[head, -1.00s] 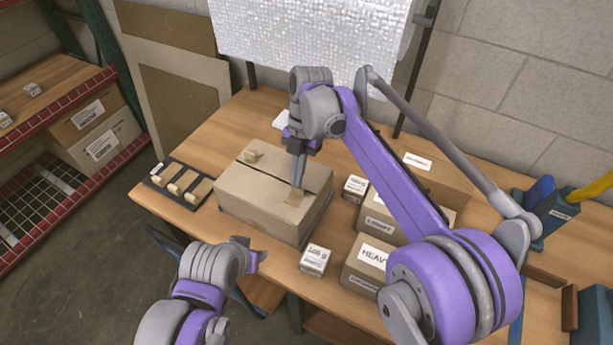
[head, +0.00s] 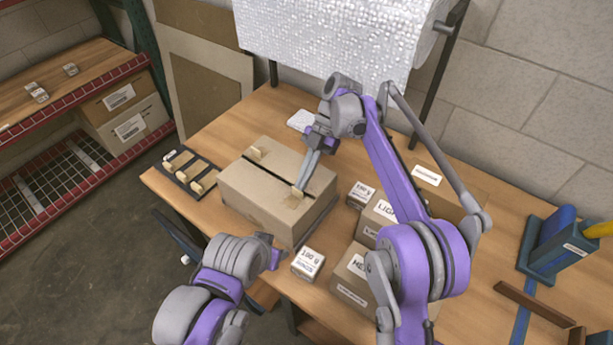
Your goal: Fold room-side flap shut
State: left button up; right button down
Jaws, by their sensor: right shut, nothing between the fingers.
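A brown cardboard box (head: 265,205) stands on the workbench. Its top flaps lie about flat, with a dark seam between the near, room-side flap (head: 250,183) and the far flap (head: 290,160). One small tan tab (head: 256,153) stands up at the seam's left end. Another tan piece (head: 293,200) is at the right end. My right gripper (head: 301,184) is shut and empty, pointing down at the right end of the seam, at or just above the tan piece; contact is unclear. My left gripper (head: 273,250) is low in front of the box, apart from it; its jaws are unclear.
Small labelled cartons (head: 308,263) and larger labelled boxes (head: 352,275) crowd the bench (head: 200,222) right of the box. A dark rack with tan pieces (head: 190,171) lies to its left. A bubble-wrap roll (head: 340,40) hangs behind. A blue dispenser (head: 555,240) stands right.

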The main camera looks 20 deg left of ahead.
pick_arm(q)
jog(key=shift+s+f, duration=0.15)
jog(key=shift+f, duration=0.2)
pick_arm(e)
jog(key=shift+a+f, duration=0.1)
jog(key=shift+f, duration=1)
jog(key=shift+r, duration=0.1)
jog(key=shift+r+p, duration=0.4)
jog(key=shift+r, duration=0.4)
jog(key=p+v, duration=0.1)
jog(key=v, duration=0.6)
jog(key=shift+r, duration=0.15)
pick_arm(q)
jog(key=r, duration=0.1)
jog(key=w+r, duration=0.1)
jog(key=r, duration=0.1)
jog(key=shift+w+a+r, duration=0.1)
jog(key=shift+w+a, duration=0.05)
jog(key=shift+w, duration=0.2)
pick_arm(e)
jog(key=shift+w+r, duration=0.1)
jog(key=shift+r, duration=0.25)
